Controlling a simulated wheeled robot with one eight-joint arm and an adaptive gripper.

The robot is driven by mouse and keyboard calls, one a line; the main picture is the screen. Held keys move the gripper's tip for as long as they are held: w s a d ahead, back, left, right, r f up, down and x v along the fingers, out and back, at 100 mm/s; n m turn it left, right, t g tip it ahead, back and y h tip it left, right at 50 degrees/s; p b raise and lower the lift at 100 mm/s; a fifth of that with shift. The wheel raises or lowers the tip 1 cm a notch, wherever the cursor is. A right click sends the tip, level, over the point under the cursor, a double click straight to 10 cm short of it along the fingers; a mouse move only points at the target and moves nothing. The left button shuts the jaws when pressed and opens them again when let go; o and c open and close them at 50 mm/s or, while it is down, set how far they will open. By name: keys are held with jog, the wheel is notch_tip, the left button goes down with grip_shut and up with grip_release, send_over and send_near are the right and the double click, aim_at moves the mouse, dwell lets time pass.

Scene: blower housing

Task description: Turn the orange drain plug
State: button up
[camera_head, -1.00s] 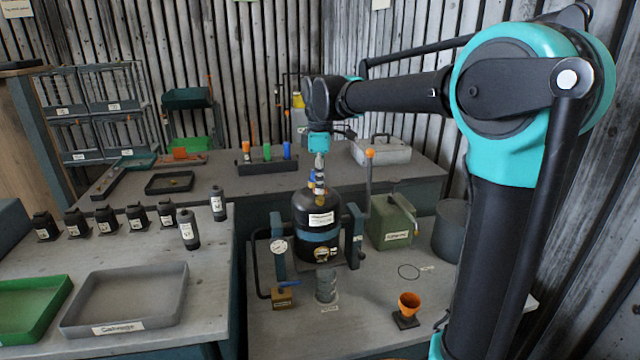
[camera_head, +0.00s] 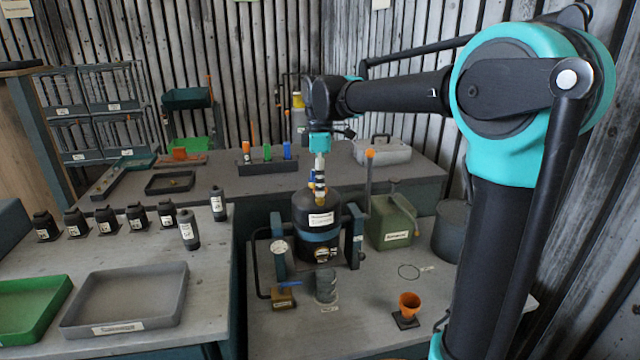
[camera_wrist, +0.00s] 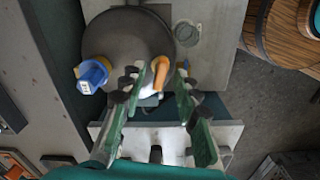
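The black tank (camera_head: 316,212) stands upright in a dark frame on the bench, with fittings on its top below my gripper. In the wrist view, the orange plug (camera_wrist: 160,70) shows as a narrow upright piece on the rounded grey top of the tank (camera_wrist: 130,42). My gripper (camera_wrist: 156,78) has its green-and-dark fingers apart, one on each side of the orange plug. A gap shows on the left; the right fingertip is close, and contact cannot be told. In the head view, my gripper (camera_head: 319,170) points down over the tank.
An orange funnel (camera_head: 409,302) stands in front, right.

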notch_tip(320, 180, up, 12)
dwell(0.6)
